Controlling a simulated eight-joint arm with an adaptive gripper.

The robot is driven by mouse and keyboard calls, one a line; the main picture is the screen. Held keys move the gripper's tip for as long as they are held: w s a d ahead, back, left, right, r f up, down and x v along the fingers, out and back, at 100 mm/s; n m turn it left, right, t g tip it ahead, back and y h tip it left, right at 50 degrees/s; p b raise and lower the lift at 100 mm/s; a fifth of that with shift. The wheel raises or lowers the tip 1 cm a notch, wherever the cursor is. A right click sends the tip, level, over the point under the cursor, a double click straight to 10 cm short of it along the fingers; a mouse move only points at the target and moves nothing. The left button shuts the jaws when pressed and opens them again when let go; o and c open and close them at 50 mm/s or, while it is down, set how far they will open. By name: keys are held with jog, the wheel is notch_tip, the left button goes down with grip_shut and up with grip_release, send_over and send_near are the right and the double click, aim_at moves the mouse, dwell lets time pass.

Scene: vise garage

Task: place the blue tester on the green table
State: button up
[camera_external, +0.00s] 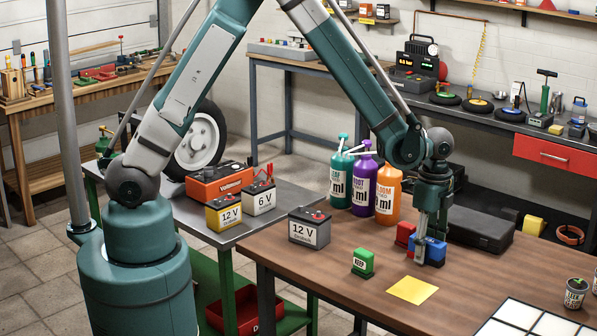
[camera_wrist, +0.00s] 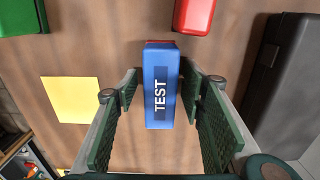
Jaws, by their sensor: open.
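The blue tester (camera_external: 436,250), labelled TEST in the wrist view (camera_wrist: 160,85), is on the brown wooden tabletop. My gripper (camera_external: 426,255) points down at it. In the wrist view my gripper (camera_wrist: 160,92) is open, with one green finger pad on each side of the tester. A narrow gap shows on the left; the right pad is very close, and I cannot tell whether it touches. The fingers partly hide the tester in the external view. The table with green legs and a grey top (camera_external: 222,238) stands to the left.
A red block (camera_external: 404,233) is beside the tester. A green block (camera_external: 362,262) and a yellow sheet (camera_external: 412,290) are nearby. A grey battery (camera_external: 309,228), bottles (camera_external: 363,183) and a dark case (camera_external: 481,228) surround them. Batteries (camera_external: 225,213) and an orange charger (camera_external: 216,183) occupy the grey top.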

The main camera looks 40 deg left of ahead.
aim_at(428, 239)
jog(key=c, duration=1.1)
jog(key=shift+r, duration=0.15)
jog(key=shift+r+p, duration=0.65)
jog(key=shift+r, duration=4.25)
